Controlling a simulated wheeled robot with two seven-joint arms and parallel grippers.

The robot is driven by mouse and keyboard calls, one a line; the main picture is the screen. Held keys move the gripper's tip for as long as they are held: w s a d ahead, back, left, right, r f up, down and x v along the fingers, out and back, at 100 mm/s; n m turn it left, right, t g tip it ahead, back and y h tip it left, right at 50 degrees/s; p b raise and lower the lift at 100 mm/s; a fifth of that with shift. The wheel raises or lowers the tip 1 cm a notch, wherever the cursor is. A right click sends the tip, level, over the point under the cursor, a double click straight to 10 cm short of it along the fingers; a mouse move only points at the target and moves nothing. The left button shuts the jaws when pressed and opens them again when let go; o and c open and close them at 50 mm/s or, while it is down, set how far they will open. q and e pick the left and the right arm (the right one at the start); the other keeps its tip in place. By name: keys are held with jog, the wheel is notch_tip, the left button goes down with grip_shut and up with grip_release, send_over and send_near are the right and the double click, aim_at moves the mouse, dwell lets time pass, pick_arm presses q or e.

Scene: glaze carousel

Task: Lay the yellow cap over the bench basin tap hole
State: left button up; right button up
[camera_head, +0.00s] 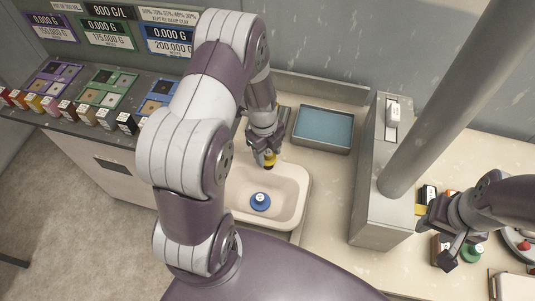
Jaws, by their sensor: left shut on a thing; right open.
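My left gripper (267,158) is shut on the yellow cap (270,160), of which only a small part shows between the fingers. It holds the cap above the far part of the pale bench basin (297,187). A blue round piece with a white label (260,202) lies on the basin floor. I cannot make out the tap hole; my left gripper and arm cover part of the basin's far rim. My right gripper (447,254) is open at the right, close to a green round piece (473,252).
A blue-filled tray (324,128) stands behind the basin to the right. A tall grey box (383,180) and a thick slanted post (440,115) stand between my grippers. Several small coloured blocks (50,106) line the left counter. A red-and-white round device (520,244) is at far right.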

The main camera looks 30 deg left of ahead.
aim_at(268, 159)
pick_arm(q)
notch_tip(268, 159, down, 3)
jog(key=shift+r+p, duration=0.15)
jog(key=shift+p, duration=0.3)
jog(key=shift+w+f, duration=0.1)
jog(key=shift+f, duration=0.2)
jog(key=shift+f+b, duration=0.25)
jog(key=shift+b, duration=0.3)
jog(key=o, duration=1)
